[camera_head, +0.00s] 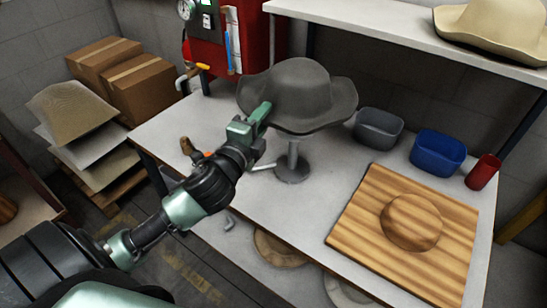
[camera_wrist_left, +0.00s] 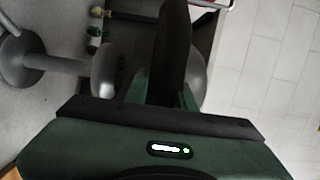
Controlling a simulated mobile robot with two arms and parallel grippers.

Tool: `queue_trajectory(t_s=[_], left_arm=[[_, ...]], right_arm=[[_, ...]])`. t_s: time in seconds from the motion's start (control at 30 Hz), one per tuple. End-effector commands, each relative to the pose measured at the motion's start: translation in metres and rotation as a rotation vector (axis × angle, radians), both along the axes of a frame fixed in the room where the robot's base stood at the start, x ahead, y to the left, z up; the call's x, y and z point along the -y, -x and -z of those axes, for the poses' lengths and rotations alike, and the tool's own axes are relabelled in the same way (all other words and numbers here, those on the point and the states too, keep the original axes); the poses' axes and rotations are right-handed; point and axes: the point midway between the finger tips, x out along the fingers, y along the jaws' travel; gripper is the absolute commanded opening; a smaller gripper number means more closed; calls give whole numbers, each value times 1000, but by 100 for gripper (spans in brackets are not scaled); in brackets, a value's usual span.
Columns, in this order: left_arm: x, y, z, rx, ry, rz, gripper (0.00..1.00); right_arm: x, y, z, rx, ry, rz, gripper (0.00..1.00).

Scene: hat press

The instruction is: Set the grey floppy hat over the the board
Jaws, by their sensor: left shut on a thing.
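The grey floppy hat (camera_head: 297,92) has a wide wavy brim and sits on top of a metal stand (camera_head: 292,165) on the white table. My left gripper (camera_head: 262,112) is at the front left edge of the brim and is shut on it. My right gripper is not in view.
A grey bin (camera_head: 378,129), a blue bin (camera_head: 438,153) and a red cup (camera_head: 483,172) stand along the back right. A shelf (camera_head: 400,30) above holds a cream hat (camera_head: 492,28). A red machine (camera_head: 262,45) is behind. Bare table lies between stand and board.

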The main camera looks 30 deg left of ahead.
Motion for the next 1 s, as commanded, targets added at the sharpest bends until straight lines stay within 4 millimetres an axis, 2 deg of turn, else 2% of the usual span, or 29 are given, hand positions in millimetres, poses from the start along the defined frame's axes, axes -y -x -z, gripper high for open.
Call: queue_trajectory(t_s=[0.03,0.1,0.33,0.57,0.8,1.0], left_arm=[[0,1,19,-7,3,-2,0],[0,0,39,-5,5,-3,0],[0,0,95,-3,3,-2,0],[0,0,116,1,1,-1,0],[0,0,149,-1,3,-2,0],[0,0,153,-1,-1,1,0]], right_arm=[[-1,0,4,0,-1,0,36],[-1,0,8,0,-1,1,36],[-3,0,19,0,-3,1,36],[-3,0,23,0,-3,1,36],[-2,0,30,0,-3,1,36],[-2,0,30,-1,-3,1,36]])
